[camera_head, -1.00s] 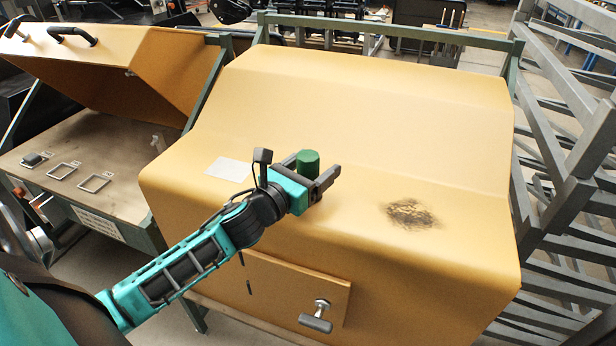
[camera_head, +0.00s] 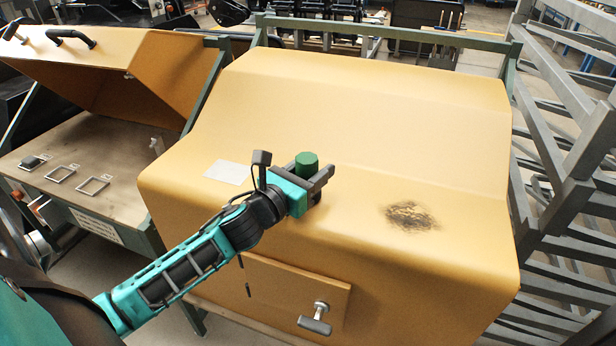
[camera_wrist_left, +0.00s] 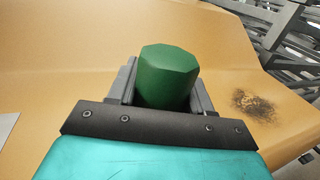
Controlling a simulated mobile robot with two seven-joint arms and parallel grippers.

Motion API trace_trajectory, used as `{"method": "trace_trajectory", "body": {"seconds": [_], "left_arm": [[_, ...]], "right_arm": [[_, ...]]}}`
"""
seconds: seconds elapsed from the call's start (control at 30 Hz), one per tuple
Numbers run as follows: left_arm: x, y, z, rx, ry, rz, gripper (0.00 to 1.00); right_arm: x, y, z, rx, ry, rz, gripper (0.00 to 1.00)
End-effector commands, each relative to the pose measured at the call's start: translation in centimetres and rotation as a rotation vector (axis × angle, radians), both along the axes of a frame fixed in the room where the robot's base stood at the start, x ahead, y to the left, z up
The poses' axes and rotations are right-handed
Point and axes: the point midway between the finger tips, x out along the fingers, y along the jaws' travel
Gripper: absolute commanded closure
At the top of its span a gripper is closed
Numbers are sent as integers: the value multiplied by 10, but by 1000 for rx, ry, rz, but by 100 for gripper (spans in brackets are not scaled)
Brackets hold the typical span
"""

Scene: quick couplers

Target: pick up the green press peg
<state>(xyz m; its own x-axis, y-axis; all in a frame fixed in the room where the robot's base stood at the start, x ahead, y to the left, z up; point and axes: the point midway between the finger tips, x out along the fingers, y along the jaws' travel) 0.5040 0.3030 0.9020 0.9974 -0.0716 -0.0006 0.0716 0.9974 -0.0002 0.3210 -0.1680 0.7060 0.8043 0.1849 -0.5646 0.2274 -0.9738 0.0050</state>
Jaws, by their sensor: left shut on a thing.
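My left gripper (camera_head: 310,175) is shut on the peg, with a finger on either side. In the left wrist view, the green peg (camera_wrist_left: 166,76) sits between the two grey fingers of my left gripper (camera_wrist_left: 163,85). I cannot tell whether the peg's lower end touches the hood. My right gripper is not in view.
The large yellow hood (camera_head: 370,110) has a dark scorch mark (camera_head: 410,215) right of the gripper and a pale label (camera_head: 229,172) to the left. A T-handle (camera_head: 316,318) projects from its front. A grey rack (camera_head: 565,150) stands at right, an open-lidded bench (camera_head: 110,150) at left.

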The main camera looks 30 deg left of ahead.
Motion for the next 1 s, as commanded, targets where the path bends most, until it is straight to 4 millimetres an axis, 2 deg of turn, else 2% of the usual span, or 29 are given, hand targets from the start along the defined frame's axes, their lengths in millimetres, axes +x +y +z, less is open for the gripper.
{"method": "trace_trajectory", "body": {"seconds": [0.17, 0.37, 0.47, 0.6, 0.8, 1.0], "left_arm": [[0, 0, 5, 1, -2, -1, 84], [0, 0, 29, 5, -5, -3, 84], [1, 0, 52, 8, -7, -3, 84], [0, 0, 96, 9, -9, -4, 84], [0, 0, 151, 8, -7, -3, 84], [0, 0, 187, 4, -5, -1, 84]], "right_arm": [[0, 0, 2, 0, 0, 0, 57], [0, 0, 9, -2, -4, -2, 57], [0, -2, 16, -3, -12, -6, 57], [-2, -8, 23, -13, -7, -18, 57], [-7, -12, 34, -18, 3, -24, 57], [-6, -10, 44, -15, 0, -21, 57]]}}
